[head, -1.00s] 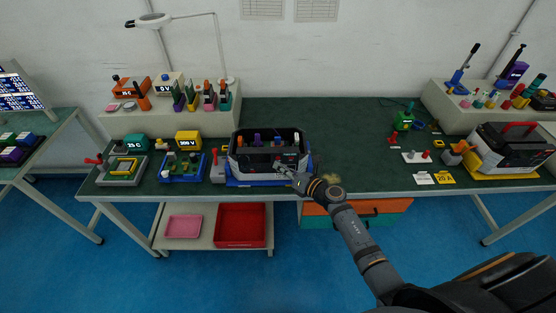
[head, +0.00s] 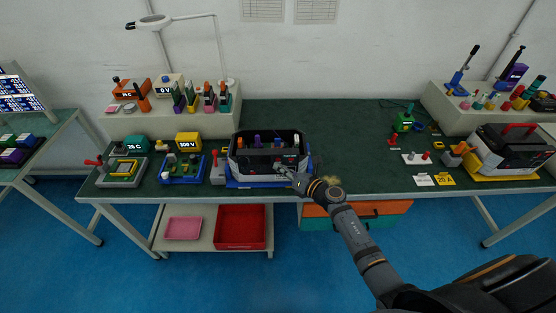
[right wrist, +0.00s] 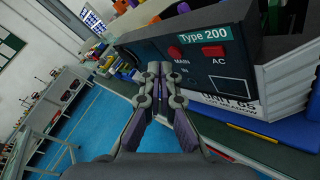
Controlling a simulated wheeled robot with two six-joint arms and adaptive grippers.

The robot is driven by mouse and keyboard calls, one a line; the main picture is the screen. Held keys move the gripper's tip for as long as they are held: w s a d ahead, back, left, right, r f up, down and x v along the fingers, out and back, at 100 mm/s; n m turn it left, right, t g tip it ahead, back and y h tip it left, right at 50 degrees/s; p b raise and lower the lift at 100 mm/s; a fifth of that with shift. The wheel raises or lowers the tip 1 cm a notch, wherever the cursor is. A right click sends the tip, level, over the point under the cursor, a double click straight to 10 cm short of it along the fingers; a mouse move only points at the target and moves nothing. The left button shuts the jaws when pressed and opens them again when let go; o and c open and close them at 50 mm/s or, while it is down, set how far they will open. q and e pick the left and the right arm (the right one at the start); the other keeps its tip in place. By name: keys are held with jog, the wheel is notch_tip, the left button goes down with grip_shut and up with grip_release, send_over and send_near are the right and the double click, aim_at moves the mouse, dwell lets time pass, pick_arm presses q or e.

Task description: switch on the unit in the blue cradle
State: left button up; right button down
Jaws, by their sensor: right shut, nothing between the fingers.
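The unit (head: 247,168), a dark and light grey open-topped box, sits in the blue cradle (head: 235,184) at the middle of the bench. The right wrist view shows its dark front panel (right wrist: 215,72) with a "Type 200" label and two red switches: the MAIN IN switch (right wrist: 175,52) and the AC switch (right wrist: 216,49). The blue cradle (right wrist: 292,132) shows below the unit. My right gripper (head: 289,172) is shut and empty at the unit's front right. In the right wrist view its fingertips (right wrist: 160,70) are just below and left of the MAIN IN switch; contact cannot be told. My left gripper is out of view.
Another unit (head: 505,150) sits in a yellow cradle at right. The bench behind and right of the near unit is mostly clear. A red bin (head: 241,228) is on the lower shelf.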

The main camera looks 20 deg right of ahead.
dwell(0.4)
jog(key=shift+w+d, duration=0.15)
jog(key=shift+w, duration=0.3)
jog(key=shift+w, duration=0.15)
dwell(0.3)
jog(key=shift+s, duration=0.65)
jog(key=s+a+p, duration=0.1)
jog(key=s+a, duration=0.1)
jog(key=s, duration=0.3)
jog(key=shift+s+p, duration=0.3)
jog(key=shift+s, duration=0.1)
dwell(0.3)
